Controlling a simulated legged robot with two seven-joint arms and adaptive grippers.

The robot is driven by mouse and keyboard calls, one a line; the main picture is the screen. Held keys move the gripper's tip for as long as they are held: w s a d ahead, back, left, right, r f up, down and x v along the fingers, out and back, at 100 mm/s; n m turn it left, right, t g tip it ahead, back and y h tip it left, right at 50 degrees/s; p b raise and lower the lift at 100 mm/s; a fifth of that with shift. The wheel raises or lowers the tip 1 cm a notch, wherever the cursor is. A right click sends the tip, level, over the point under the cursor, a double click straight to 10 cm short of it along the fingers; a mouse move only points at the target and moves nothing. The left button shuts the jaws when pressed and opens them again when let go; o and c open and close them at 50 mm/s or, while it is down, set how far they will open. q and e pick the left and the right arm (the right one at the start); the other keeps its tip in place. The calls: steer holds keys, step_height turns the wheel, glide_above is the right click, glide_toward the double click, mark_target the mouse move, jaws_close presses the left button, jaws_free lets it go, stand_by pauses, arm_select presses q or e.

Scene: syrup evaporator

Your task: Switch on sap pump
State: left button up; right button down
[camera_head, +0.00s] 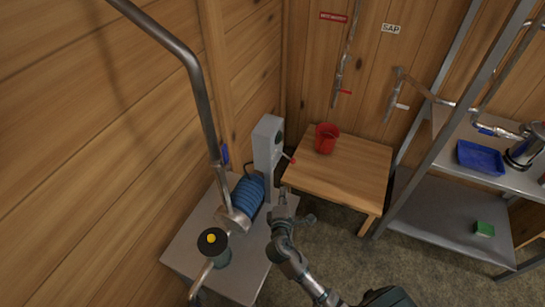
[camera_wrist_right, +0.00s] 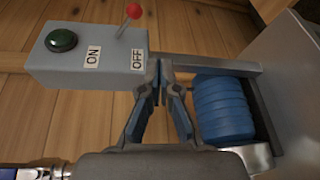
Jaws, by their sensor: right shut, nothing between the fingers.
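The sap pump has a blue ribbed motor (camera_head: 250,192), also in the right wrist view (camera_wrist_right: 220,108), on a grey table. Its upright grey control box (camera_head: 268,138) carries a lever with a red knob (camera_head: 292,160). In the right wrist view, the box (camera_wrist_right: 70,72) shows a dark green lamp or button (camera_wrist_right: 61,40), ON and OFF labels, and the red knob (camera_wrist_right: 133,11) leaning toward the OFF side. My right gripper (camera_head: 281,197) is shut and empty, its tips (camera_wrist_right: 161,68) beside the box's OFF end, below the knob. Contact with the box cannot be told. My left gripper is not in view.
A bent metal pipe (camera_head: 200,90) rises from the pump at the left. A wooden table (camera_head: 345,177) with a red bucket (camera_head: 326,138) stands right of the box. A metal shelf (camera_head: 440,215) with a blue tray (camera_head: 480,158) is at the right. Wooden walls close the corner.

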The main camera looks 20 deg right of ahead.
mark_target(287, 157)
arm_select(q)
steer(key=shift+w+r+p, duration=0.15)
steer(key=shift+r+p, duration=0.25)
steer(key=shift+p, duration=0.05)
arm_select(e)
steer(key=w+d+r, duration=0.2)
steer(key=w+d, duration=0.3)
steer(key=w, duration=0.3)
steer(key=shift+w+r+t+h, duration=0.15)
steer(key=shift+w+t+h, duration=0.15)
steer(key=shift+w, duration=0.1)
